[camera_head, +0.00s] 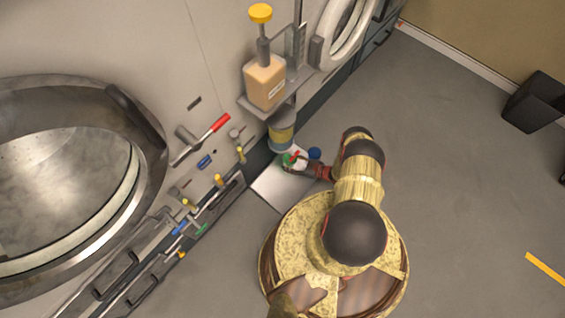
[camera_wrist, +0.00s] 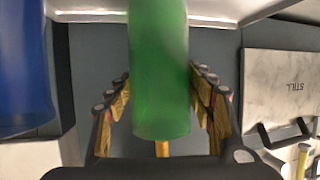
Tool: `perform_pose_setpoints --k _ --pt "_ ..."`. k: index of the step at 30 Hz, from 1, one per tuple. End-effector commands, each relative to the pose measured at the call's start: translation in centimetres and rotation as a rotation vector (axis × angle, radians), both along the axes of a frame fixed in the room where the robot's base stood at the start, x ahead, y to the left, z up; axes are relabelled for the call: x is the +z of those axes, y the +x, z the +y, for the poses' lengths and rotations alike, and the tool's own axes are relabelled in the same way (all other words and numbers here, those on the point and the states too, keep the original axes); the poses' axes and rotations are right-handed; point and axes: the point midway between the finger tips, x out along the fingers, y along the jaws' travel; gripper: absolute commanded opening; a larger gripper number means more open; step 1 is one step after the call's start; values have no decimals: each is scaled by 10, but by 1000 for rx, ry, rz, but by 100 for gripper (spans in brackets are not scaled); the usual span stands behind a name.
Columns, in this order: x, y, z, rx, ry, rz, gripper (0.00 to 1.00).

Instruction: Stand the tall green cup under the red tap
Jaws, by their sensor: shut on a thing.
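The tall green cup (camera_wrist: 160,75) is in the middle of the wrist view, between the two fingers of my gripper (camera_wrist: 160,105). My gripper is shut on it. In the head view the green cup (camera_head: 287,158) is small and partly covered by my gripper (camera_head: 297,163), above a white surface. I cannot tell whether it touches that surface. A red-handled lever (camera_head: 215,126) sticks out of the machine front to the left of the cup. It is the clearest red fitting, but I cannot tell whether it is the red tap.
A blue cup-like thing (camera_head: 315,153) is close beside my gripper, also in the wrist view (camera_wrist: 20,65). The white surface (camera_head: 270,188) lies below. A shelf (camera_head: 243,101) holds a peach pump bottle (camera_head: 266,82). Several small coloured fittings line the machine front.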

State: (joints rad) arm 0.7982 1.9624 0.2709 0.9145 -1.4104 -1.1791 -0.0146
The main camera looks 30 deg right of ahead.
Motion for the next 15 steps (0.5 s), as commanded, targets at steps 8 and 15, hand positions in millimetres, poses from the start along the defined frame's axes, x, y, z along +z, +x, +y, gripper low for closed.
perform_pose_setpoints --k 8,15 --pt "-1 30 22 1 0 0 27" --pt "-11 39 29 -1 2 1 27"
